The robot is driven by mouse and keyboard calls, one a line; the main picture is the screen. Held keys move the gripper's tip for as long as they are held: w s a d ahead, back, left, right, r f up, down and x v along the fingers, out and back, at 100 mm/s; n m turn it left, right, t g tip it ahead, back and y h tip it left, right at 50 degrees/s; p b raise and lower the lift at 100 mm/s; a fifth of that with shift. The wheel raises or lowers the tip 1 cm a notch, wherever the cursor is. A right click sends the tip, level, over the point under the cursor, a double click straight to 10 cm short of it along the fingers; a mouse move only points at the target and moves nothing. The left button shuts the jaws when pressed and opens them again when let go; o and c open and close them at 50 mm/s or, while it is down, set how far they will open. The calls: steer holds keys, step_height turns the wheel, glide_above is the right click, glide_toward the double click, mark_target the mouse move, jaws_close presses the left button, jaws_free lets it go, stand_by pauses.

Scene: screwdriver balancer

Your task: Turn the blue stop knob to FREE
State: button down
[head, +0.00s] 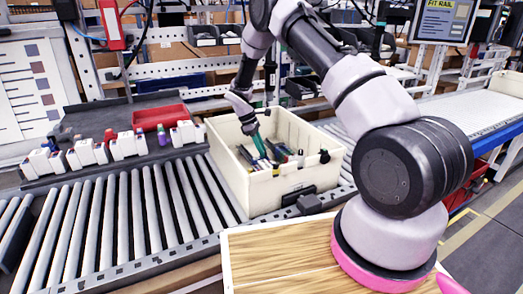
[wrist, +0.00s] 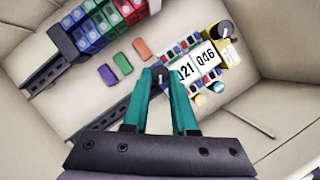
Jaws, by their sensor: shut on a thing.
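My gripper (head: 260,147) reaches down into a cream bin (head: 277,196) on the roller conveyor. In the wrist view its two teal fingers (wrist: 160,82) close together at the tips on a small dark round knob (wrist: 160,71) with a pale line on top. The knob looks dark grey or black, and the fingers hide its sides and base. A second dark knob (wrist: 221,29) with a white line sits on a yellow part at the upper right. I cannot make out a knob that is clearly blue, or a FREE label.
Inside the bin are a block of red, green and blue modules (wrist: 92,22), a labelled unit (wrist: 197,62) and purple, green and orange pieces (wrist: 122,63). The bin's walls surround my gripper. A red tray (head: 160,117) and white units (head: 86,153) stand behind the rollers.

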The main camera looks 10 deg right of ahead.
steer(key=shift+w+d+m+g, duration=0.1)
steer(key=shift+m+g, duration=0.3)
steer(key=shift+m, duration=0.7)
steer(key=shift+y, duration=0.3)
steer(key=c, duration=0.7)
jaws_free()
steer(key=shift+r, duration=0.1)
steer(key=v, duration=1)
steer(key=shift+w+r, duration=0.1)
steer(key=shift+r, duration=0.2)
